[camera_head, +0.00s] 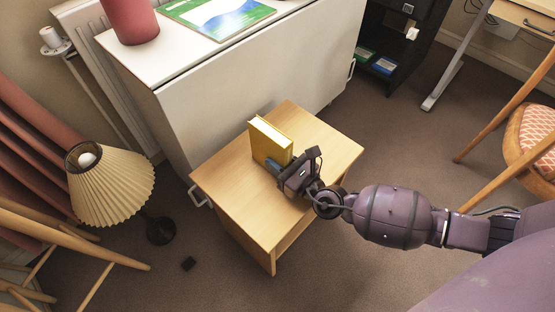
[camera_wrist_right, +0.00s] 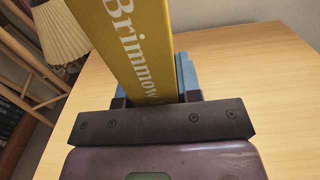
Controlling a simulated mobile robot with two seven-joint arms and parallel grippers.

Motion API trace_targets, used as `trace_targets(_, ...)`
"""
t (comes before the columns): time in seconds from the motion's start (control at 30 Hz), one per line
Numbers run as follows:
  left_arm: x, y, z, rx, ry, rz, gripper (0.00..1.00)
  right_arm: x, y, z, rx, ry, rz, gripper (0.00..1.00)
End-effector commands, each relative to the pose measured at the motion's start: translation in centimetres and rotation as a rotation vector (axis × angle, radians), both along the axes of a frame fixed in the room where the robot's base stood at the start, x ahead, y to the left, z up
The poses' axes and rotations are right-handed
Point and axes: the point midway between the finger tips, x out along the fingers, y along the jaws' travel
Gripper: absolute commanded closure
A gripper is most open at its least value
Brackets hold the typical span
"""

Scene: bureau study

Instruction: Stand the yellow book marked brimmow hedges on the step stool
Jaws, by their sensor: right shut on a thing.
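The yellow book (camera_head: 269,143) stands upright on the light wooden step stool (camera_head: 330,148), its white page edges facing up. In the right wrist view the book (camera_wrist_right: 135,45) shows its yellow spine with white letters reading "Brimmow". My right gripper (camera_head: 283,170) is at the book's lower right end, shut on it. In the right wrist view a blue finger (camera_wrist_right: 187,77) lies along the book's right side. The other finger is mostly hidden behind the book. The head view shows the book's base at or very near the stool top; I cannot tell if it bears fully. My left gripper is out of view.
A white cabinet (camera_head: 240,85) stands behind the stool, with a red vase (camera_head: 131,20) and a picture board on top. A pleated lamp (camera_head: 110,185) and wooden chair are at left. Another chair (camera_head: 530,135) is at right. The stool top around the book is bare.

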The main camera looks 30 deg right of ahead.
Motion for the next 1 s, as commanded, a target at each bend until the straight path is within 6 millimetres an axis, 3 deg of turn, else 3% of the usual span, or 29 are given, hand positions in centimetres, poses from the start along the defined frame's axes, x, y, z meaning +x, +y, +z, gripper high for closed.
trace_targets(0.27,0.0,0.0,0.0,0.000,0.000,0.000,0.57,0.1,0.0,-0.2,0.001,-0.002,-0.001,1.00)
trace_targets(0.3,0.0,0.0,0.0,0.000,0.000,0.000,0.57,0.0,0.0,-0.3,0.000,0.000,0.000,0.62)
trace_targets(0.43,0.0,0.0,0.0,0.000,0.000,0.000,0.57,0.0,0.0,-0.3,0.001,0.000,0.000,0.43)
trace_targets(0.8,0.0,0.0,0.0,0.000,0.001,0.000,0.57,-0.1,0.0,0.1,0.001,0.000,0.000,0.43)
trace_targets(1.0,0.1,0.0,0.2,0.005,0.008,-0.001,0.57,-2.7,-1.1,0.1,-0.002,0.002,0.001,0.43)
